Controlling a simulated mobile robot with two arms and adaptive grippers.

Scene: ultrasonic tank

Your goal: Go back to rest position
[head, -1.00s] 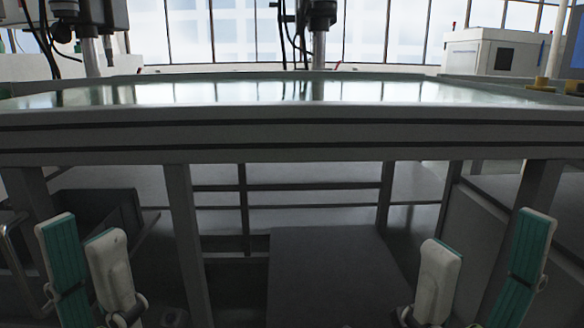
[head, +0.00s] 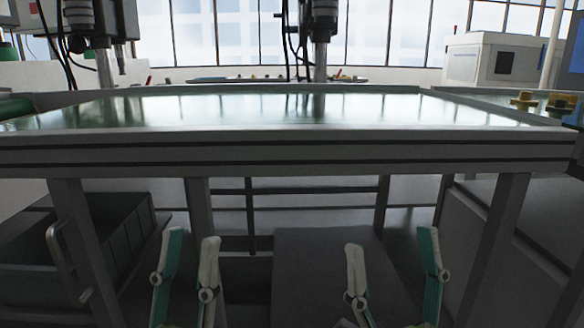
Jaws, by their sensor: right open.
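My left gripper (head: 192,236) is low in the head view, left of centre, pointing up in front of the tank's frame. Its two fingers stand apart with nothing between them. My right gripper (head: 390,240) is low and right of centre, also pointing up. Its fingers are spread wider and it is empty. Both fingertips appear below the tank's front edge in the picture. The ultrasonic tank (head: 300,148) spans the view above them, with a shiny greenish surface on top.
Grey legs (head: 197,205) and a dark lower panel (head: 330,255) sit under the tank. A dark bin (head: 110,235) with a handle is at left. Yellow fittings (head: 523,101) and a white machine (head: 492,58) are at right. Vertical machine heads (head: 320,20) stand behind.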

